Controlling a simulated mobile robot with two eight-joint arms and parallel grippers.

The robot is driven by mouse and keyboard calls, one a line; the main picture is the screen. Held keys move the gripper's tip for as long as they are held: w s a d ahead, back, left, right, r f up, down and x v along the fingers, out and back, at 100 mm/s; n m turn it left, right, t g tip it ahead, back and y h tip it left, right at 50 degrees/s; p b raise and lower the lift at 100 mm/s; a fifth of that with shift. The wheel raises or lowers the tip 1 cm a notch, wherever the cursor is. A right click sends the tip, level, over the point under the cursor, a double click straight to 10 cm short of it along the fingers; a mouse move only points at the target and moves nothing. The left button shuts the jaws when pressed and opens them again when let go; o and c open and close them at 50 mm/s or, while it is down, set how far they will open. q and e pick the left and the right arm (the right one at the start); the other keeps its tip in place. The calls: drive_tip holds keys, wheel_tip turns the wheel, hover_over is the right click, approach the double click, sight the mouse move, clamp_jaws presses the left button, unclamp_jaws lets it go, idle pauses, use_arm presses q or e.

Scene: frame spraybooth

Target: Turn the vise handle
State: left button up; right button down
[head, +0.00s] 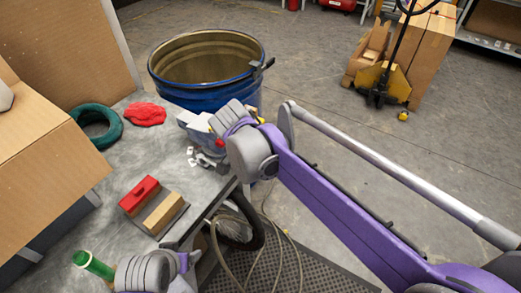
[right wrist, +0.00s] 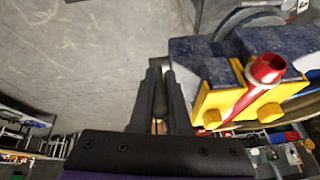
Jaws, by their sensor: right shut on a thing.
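The vise, blue-grey with yellow jaw plates (right wrist: 235,95) and a red tube-shaped part (right wrist: 262,72), fills the right of the right wrist view. In the head view the vise (head: 194,124) is at the bench's far right corner, partly hidden by my right wrist. My right gripper (right wrist: 160,78) has its black fingers close together beside the vise, shut on a dark rod, the vise handle (right wrist: 160,100). The handle is mostly hidden by the fingers. A grey and purple part of my left arm shows at the bottom of the head view; its fingers do not show.
A cardboard box (head: 45,165) is at left. A blue drum (head: 208,92) stands behind the bench; hoses hang beside it.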

drive_tip(key=shift+s+a+f+t+h+b, duration=0.3)
drive_tip(key=shift+s+a+f+t+h, duration=0.15)
drive_tip(key=shift+s+f+t+h, duration=0.35)
drive_tip(key=shift+w+r, duration=0.1)
drive_tip(key=shift+w, duration=0.05)
drive_tip(key=c, duration=0.9)
unclamp_jaws()
drive_tip(key=v, duration=1.1)
drive_tip(key=shift+d+p, duration=0.2)
drive_tip(key=shift+p, duration=0.1)
